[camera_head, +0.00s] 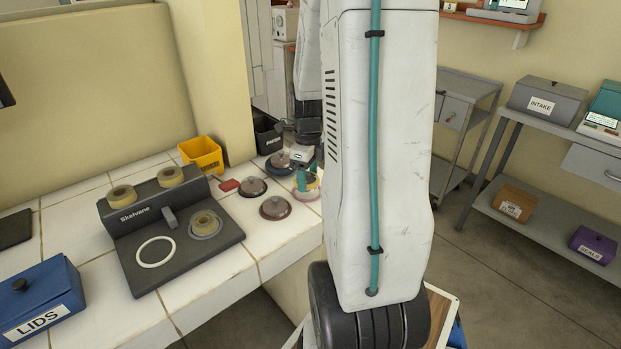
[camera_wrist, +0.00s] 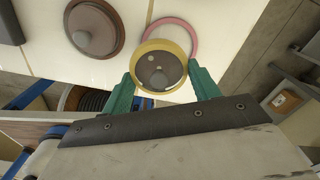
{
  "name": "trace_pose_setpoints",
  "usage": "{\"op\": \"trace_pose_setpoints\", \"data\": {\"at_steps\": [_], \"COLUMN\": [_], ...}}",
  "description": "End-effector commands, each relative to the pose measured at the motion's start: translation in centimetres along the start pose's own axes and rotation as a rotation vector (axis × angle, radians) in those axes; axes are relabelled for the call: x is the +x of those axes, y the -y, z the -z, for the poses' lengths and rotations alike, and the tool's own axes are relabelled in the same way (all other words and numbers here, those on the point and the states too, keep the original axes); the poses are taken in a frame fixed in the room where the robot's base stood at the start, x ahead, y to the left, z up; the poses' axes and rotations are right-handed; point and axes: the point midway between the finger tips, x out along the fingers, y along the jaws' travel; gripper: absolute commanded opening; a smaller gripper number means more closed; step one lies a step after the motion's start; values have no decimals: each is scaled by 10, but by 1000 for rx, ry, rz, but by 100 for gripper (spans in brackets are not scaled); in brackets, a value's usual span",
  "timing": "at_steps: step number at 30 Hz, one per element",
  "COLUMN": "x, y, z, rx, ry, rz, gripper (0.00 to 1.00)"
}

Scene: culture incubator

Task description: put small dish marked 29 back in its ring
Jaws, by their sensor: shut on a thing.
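My gripper (camera_wrist: 162,72) has green fingers shut on the sides of a small round dish (camera_wrist: 150,62) with a yellow rim and a grey middle. No number can be read on it. A pink ring (camera_wrist: 187,27) lies on the white surface just beyond the dish in the wrist view, partly covered by it. The dish overlaps the ring in the picture; I cannot tell its height above the surface. In the head view, my gripper (camera_head: 305,183) is at the counter's right edge, partly hidden by my arm, with the pink ring (camera_head: 312,195) showing beside it.
Brown lidded dishes (camera_head: 275,207) stand left of my gripper; one also shows in the wrist view (camera_wrist: 92,28). A dark Skelvane unit (camera_head: 180,255) carries a white ring (camera_head: 156,251) and yellowish round pieces. A yellow bin (camera_head: 202,154) and blue LIDS box (camera_head: 40,300) stand on the counter.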

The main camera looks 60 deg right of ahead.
Motion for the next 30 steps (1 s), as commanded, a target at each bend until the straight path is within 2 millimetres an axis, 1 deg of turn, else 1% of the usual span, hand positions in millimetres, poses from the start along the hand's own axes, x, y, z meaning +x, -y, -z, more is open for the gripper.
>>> {"op": "trace_pose_setpoints", "data": {"at_steps": [5,7,9,13,24,25,26,27,30], "x": [1,2,16,35,39,40,40,39,39], "y": [7,13,10,10,12,12,12,12,12], "z": [-3,-4,-4,-5,-4,-4,-4,-4,-4], "rx": [-7,-11,-12,-13,-10,-10,-10,-10,-10], "ry": [0,0,-3,-1,0,0,0,0,0], "rz": [0,-1,-5,-2,0,0,1,1,1], "gripper": [33,33,33,33,33,63,71,82,82]}}
